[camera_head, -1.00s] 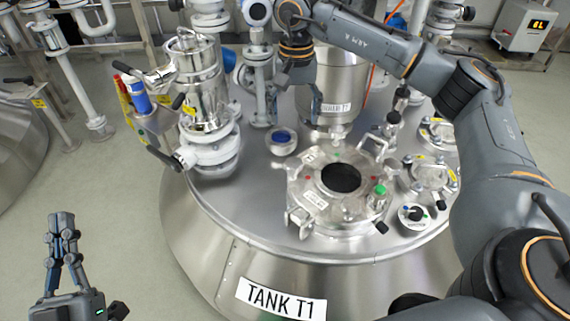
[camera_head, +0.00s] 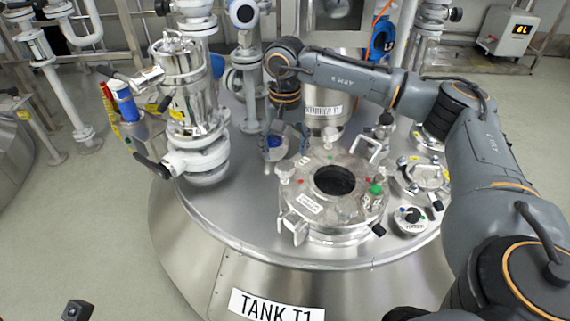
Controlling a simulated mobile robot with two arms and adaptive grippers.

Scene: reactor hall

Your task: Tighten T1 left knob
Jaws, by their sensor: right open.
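The round steel hatch (camera_head: 347,225) of tank T1 (camera_head: 225,225) has a dark opening in its middle. A small silver knob (camera_head: 285,172) stands upright at the hatch's left rim. I cannot tell from the picture how tight it is. My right gripper (camera_head: 286,142) hangs down from its wrist, open and empty, behind and above this knob and apart from it. It partly covers a blue-centred port on the tank top. Only a small tip of my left gripper (camera_head: 78,310) shows at the bottom left edge, so its opening is hidden.
A steel valve assembly (camera_head: 190,95) with black handles stands left of the hatch. A vessel (camera_head: 325,105) stands behind it. A clamp handle (camera_head: 296,222), a green knob (camera_head: 376,189) and a round dial (camera_head: 411,217) crowd the tank top. The front left tank surface is clear.

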